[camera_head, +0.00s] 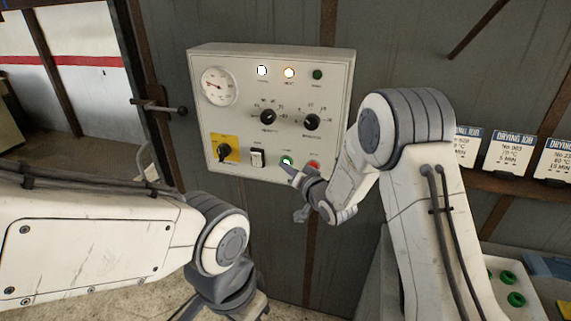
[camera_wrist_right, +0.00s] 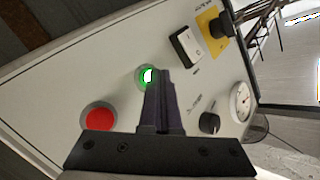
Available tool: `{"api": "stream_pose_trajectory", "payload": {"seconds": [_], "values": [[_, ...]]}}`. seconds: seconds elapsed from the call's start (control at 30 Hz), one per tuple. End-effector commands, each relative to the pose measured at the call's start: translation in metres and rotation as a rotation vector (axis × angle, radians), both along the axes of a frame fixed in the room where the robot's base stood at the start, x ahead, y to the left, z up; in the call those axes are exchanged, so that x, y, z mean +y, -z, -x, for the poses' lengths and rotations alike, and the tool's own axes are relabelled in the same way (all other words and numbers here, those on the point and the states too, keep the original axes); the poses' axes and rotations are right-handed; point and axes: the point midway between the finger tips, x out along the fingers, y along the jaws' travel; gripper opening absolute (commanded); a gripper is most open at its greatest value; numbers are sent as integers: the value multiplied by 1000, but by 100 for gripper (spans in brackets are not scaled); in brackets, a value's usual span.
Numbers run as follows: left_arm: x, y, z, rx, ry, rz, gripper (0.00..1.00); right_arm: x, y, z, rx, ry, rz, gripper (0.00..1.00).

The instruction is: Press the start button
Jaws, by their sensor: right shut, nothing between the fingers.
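The start button is the green, lit button (camera_head: 287,161) low on the control panel (camera_head: 240,115). In the right wrist view the green button (camera_wrist_right: 149,76) glows white in its middle. My right gripper (camera_head: 292,170) is shut and empty, and its fingertips (camera_wrist_right: 160,78) overlap the lower right edge of the button in that view. I cannot tell whether they touch it. The red button (camera_head: 313,165) sits to the right of the green one and also shows in the right wrist view (camera_wrist_right: 100,119). My left arm enters at lower left; its gripper jaws are not clearly visible.
The panel also carries a gauge (camera_head: 219,86), two black knobs, a rocker switch (camera_head: 257,158), a yellow-backed rotary switch (camera_head: 224,149) and indicator lamps, two of them lit. Drying job cards (camera_head: 507,152) stand on a shelf at right. A door handle (camera_head: 165,107) juts out left of the panel.

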Motion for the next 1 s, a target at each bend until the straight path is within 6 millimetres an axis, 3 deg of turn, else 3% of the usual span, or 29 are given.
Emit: {"api": "stream_pose_trajectory", "payload": {"seconds": [0.23, 0.63, 1.0], "values": [[0, 5, 0, 0, 0, 0, 0, 4, 0, 12, 0, -1, 0, 0], [0, 7, 0, 0, 0, 0, 0, 6, 0, 16, 0, -1, 0, 0], [0, 18, 0, 0, 0, 0, 0, 17, 1, 51, 0, -1, 0, 0]]}}
